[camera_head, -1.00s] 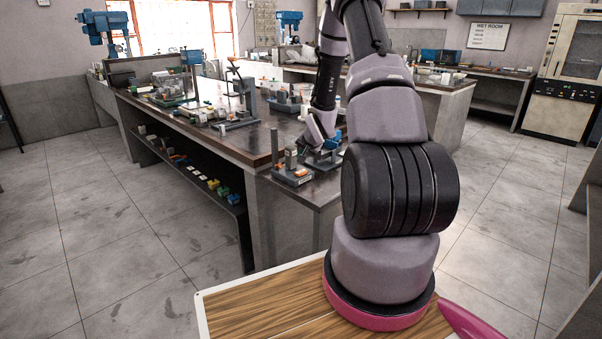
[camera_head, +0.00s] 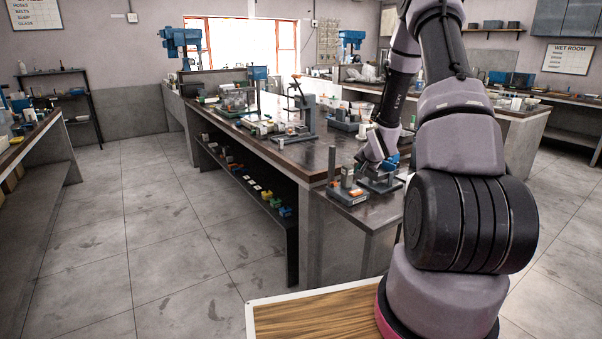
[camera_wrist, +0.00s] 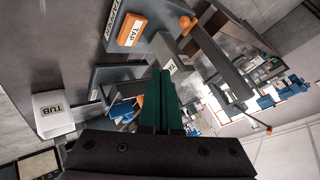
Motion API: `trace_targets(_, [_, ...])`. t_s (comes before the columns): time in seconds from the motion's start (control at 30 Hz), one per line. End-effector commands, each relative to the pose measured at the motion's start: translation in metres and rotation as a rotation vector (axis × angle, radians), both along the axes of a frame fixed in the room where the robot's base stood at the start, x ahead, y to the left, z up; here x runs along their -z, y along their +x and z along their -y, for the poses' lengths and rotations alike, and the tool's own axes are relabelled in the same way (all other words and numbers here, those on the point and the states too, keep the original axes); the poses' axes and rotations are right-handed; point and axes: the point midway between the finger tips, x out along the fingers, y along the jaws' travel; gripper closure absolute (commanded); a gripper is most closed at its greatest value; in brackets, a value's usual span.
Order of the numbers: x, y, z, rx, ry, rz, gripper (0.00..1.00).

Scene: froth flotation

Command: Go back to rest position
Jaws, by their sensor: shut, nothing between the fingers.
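My arm reaches from my base at the lower right, up and over, then down to the near end of the long bench (camera_head: 335,150). In the wrist view my gripper (camera_wrist: 165,78) is shut, its two green fingers together and empty. Around the fingers are a grey stand with an orange block marked TAP (camera_wrist: 131,31), an orange knob (camera_wrist: 187,22) and a blue part (camera_wrist: 122,108). In the head view the fingertips are too small to make out; they are near a blue piece (camera_head: 391,162) on a small stand.
A white container marked TUB (camera_wrist: 53,114) is near the fingers. A small rig (camera_head: 346,190) stands on the low side table. More apparatus (camera_head: 293,131) crowds the bench, with bins on the shelf below. Open floor (camera_head: 150,230) lies left; another bench (camera_head: 30,140) is at the far left.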

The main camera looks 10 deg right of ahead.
Motion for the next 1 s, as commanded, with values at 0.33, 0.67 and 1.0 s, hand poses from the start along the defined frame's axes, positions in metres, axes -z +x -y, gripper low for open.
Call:
trace_targets(0.33, [-0.104,-0.022,-0.021,-0.046,-0.098,-0.038,1.0])
trace_targets(0.67, [-0.238,-0.111,-0.074,-0.137,-0.176,-0.107,1.0])
trace_targets(1.0, [-0.32,-0.246,-0.136,-0.292,-0.164,-0.143,1.0])
